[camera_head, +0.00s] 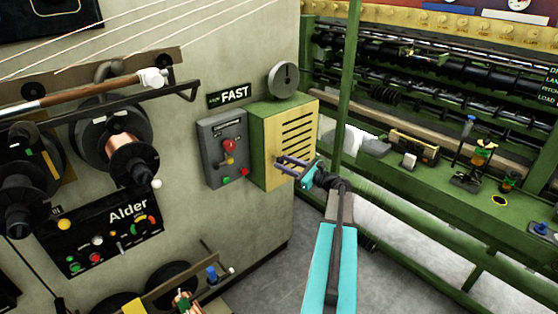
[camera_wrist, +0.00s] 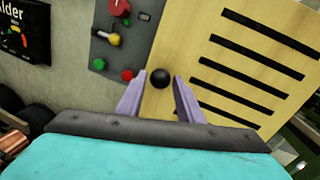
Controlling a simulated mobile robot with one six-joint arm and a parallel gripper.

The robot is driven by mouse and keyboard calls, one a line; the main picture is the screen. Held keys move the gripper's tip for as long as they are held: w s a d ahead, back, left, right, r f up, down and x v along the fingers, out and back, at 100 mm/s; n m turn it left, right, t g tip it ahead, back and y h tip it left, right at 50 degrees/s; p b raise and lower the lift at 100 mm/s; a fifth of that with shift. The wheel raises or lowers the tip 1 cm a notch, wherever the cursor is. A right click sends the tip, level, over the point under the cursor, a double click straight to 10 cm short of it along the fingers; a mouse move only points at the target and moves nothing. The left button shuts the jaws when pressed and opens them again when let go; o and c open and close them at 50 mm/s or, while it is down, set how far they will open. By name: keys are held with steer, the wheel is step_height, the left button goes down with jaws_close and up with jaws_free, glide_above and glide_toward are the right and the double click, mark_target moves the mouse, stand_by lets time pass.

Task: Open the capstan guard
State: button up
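The capstan guard (camera_head: 296,140) is a yellow panel with black slots on the front of a green box on the machine wall. In the wrist view the guard (camera_wrist: 255,70) fills the upper right. A round black knob (camera_wrist: 160,77) sits near its left edge. My gripper (camera_head: 279,164) is in front of the guard's lower left part, hiding the knob in the head view. In the wrist view my gripper (camera_wrist: 159,84) is open, with its two purple fingers apart on either side of the knob. Gaps show between knob and fingers; I cannot tell the depth. The guard looks shut.
A grey control box (camera_head: 222,150) with a red knob, a yellow-tipped lever and buttons is just left of the guard. A green post (camera_head: 348,80) stands close on the right, before the green machine bench (camera_head: 430,180). Wire spools (camera_head: 125,145) hang at left.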

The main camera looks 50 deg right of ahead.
steer(key=shift+w+a+p, duration=0.15)
steer(key=shift+w+p, duration=0.15)
steer(key=shift+w, duration=1.1)
jaws_close()
steer(key=shift+a, duration=0.2)
